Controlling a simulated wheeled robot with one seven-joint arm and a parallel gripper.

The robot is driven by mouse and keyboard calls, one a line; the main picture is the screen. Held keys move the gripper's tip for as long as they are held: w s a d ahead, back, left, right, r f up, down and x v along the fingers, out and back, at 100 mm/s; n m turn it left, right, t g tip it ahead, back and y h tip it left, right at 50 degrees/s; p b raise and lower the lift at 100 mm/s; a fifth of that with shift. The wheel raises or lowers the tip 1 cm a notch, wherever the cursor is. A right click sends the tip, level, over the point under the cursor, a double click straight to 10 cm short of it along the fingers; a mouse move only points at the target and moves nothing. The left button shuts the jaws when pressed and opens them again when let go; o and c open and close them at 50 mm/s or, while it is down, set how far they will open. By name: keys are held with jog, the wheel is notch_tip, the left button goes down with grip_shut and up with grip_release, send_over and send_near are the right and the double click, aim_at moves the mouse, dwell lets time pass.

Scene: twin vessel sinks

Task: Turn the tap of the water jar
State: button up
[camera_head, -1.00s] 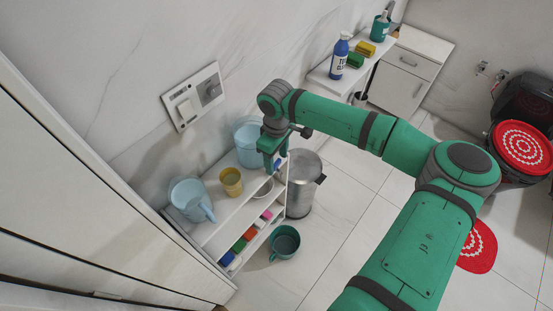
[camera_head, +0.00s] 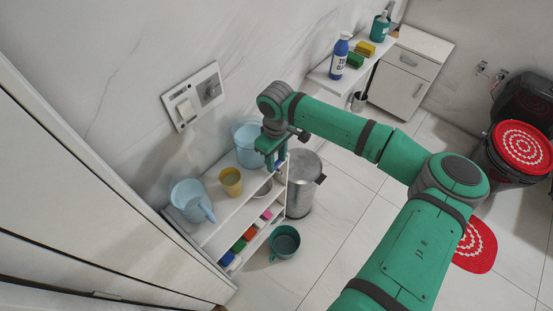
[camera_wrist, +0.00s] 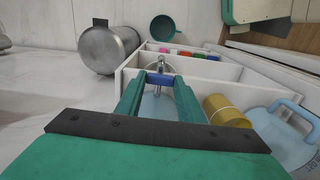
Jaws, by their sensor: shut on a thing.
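The water jar is a light blue, see-through vessel (camera_head: 247,136) at the far end of the white shelf top. Part of it shows under my gripper in the wrist view (camera_wrist: 153,108). Its tap has a metal spout (camera_wrist: 161,62) and a blue handle (camera_wrist: 160,78). My gripper (camera_head: 273,163) is beside the jar at the shelf edge. In the wrist view, my gripper's two green fingers (camera_wrist: 159,82) flank the blue handle and are shut on it. The exact finger contact is partly hidden, and the head view hides most of the tap.
A yellow cup (camera_head: 231,181) and a light blue pitcher (camera_head: 190,198) stand on the shelf top. Colored blocks (camera_head: 247,234) lie on the lower shelf. A metal bin (camera_head: 301,180) stands close beside the shelf. A teal mug (camera_head: 285,242) is on the otherwise open floor.

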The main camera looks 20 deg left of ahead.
jog(key=o, duration=1.1)
jog(key=shift+c, duration=0.2)
notch_tip(320, 180, up, 11)
jog(key=shift+f, duration=0.1)
